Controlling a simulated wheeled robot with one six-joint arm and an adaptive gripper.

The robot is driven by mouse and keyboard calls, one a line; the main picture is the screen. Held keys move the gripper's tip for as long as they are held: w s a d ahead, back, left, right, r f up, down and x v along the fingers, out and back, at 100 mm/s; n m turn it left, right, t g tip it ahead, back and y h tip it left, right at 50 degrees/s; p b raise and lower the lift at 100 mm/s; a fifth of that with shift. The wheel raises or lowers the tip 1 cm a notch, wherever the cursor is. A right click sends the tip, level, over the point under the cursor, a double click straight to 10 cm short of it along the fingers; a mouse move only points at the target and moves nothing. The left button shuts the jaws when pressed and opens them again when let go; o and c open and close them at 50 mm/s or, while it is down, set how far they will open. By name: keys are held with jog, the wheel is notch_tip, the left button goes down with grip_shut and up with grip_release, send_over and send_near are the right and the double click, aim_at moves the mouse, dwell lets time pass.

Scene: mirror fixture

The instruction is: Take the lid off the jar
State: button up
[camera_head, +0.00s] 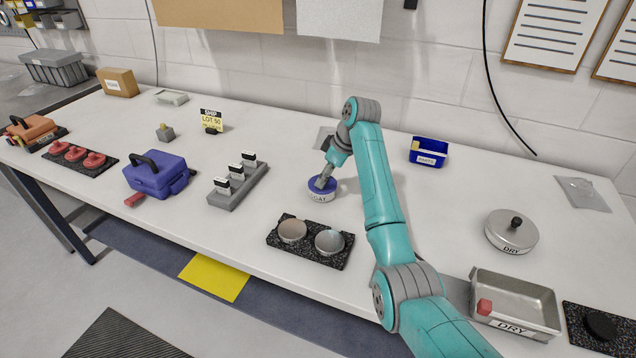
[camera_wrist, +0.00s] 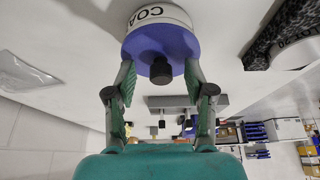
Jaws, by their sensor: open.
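The jar (camera_head: 321,197) is a short white round pot marked "COAT", upright on the bench near the middle. Its flat blue lid (camera_head: 314,184) is on it. In the wrist view the blue lid (camera_wrist: 148,44) has a black knob (camera_wrist: 161,75) at its centre, and the white jar wall (camera_wrist: 158,13) shows behind it. My gripper (camera_head: 325,179) is at the lid. In the wrist view my gripper (camera_wrist: 160,70) is open, one finger on each side of the knob, with gaps between. Whether the fingertips touch the lid is unclear.
A grey rack (camera_head: 238,190) and a purple case (camera_head: 157,176) are to the left. A blue bin (camera_head: 428,152) and a lidded "DRY" tin (camera_head: 511,232) are to the right.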

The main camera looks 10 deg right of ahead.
jog(key=shift+a, duration=0.1)
grip_shut()
jog(key=shift+r, duration=0.1)
